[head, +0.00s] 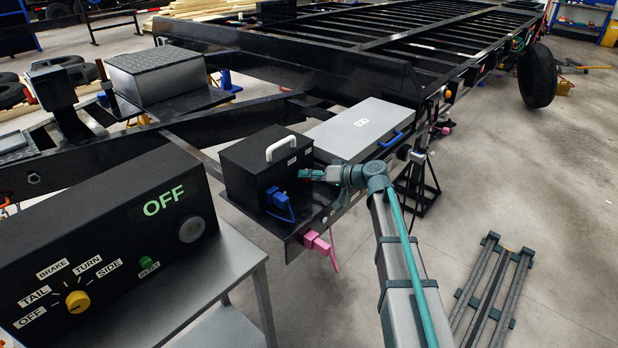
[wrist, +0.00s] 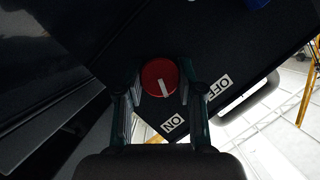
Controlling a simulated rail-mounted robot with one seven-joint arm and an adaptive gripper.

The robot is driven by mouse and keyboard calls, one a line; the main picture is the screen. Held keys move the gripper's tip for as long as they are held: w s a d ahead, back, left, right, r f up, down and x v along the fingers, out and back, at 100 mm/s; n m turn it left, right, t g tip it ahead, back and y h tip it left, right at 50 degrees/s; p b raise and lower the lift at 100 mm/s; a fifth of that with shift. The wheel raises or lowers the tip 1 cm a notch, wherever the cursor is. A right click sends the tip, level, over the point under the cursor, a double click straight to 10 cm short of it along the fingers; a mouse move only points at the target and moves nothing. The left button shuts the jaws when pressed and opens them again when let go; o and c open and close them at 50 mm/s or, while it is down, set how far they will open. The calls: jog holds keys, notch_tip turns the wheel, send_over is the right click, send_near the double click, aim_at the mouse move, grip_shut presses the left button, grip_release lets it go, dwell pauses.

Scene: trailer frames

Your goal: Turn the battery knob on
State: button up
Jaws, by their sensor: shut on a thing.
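The battery knob (wrist: 159,78) is round and red with a white line, and shows in the wrist view between my fingers. Its white line points down and slightly right, toward the ON label (wrist: 174,122). The OFF label (wrist: 218,87) is to the right. My gripper (wrist: 159,85) is shut on the knob. In the head view my gripper (head: 308,173) is at the right side of the black battery box (head: 245,160), which has a white handle (head: 281,148). The knob is hidden there.
A black tester panel (head: 110,240) at left shows green OFF lettering (head: 164,199) and a yellow dial (head: 77,302). A blue plug (head: 277,198) is on the box front. A grey box (head: 362,128) stands behind my gripper. Open floor lies to the right.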

jog(key=m+g+y, duration=0.1)
jog(key=m, duration=0.2)
jog(key=shift+w+f+y, duration=0.1)
jog(key=shift+y, duration=0.3)
jog(key=m+y, duration=0.1)
jog(key=m, duration=0.3)
jog(key=shift+y, duration=0.4)
jog(key=shift+m, duration=0.4)
jog(key=o, duration=1.1)
jog(key=shift+o, duration=0.2)
jog(key=v, duration=1.2)
jog(key=shift+f, duration=0.15)
